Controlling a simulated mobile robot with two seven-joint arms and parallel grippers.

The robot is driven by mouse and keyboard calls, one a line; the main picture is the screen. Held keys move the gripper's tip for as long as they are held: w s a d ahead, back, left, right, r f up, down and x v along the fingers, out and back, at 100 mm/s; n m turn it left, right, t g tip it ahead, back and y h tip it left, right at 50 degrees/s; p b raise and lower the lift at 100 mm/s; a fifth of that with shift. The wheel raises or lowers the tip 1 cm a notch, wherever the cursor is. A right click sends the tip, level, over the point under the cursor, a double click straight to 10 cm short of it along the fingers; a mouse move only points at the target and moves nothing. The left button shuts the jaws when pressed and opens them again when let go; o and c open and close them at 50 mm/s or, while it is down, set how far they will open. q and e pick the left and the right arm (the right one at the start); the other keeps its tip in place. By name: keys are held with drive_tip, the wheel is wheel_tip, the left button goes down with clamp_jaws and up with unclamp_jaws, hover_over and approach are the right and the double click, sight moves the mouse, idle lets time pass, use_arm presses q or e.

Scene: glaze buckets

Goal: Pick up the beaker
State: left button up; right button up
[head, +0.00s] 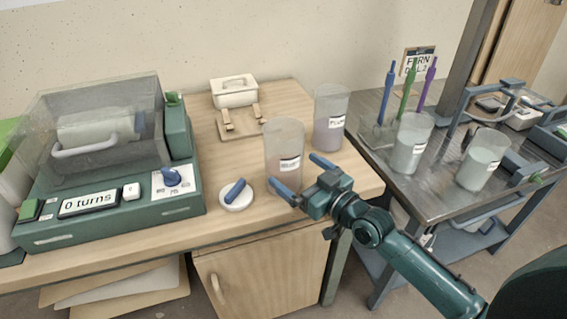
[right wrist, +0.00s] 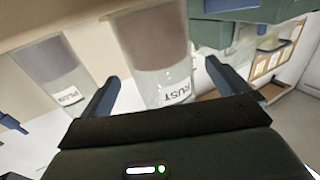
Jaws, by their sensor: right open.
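A tall clear beaker with a reddish-brown content and a label reading RUST (head: 284,145) stands upright on the wooden worktop. My right gripper (head: 297,172) is open in front of it, its fingers pointing at the beaker's lower half. In the right wrist view the same RUST beaker (right wrist: 158,50) shows upside down between the two fingertips (right wrist: 162,73). I cannot tell whether the fingers reach around it or touch it. A second similar beaker, labelled PLUM (head: 330,115), stands behind and to the right; it also shows in the right wrist view (right wrist: 50,75). My left gripper is out of view.
A green machine (head: 110,220) reading "0 turns" fills the left worktop. A white disc with a blue handle (head: 237,194) lies left of the gripper. A lidded white box (head: 234,92) stands behind. Two pale-green beakers (head: 411,148) (head: 480,165) stand on the metal cart.

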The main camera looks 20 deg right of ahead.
sight(284, 123)
drive_tip(key=x, duration=0.5)
drive_tip(key=shift+w, duration=0.1)
drive_tip(key=c, duration=1.3)
drive_tip(key=shift+r, duration=0.15)
drive_tip(key=shift+c, duration=0.8)
drive_tip(key=shift+r, duration=0.1)
drive_tip(key=shift+r+p, duration=1.05)
drive_tip(key=shift+r, duration=3.9)
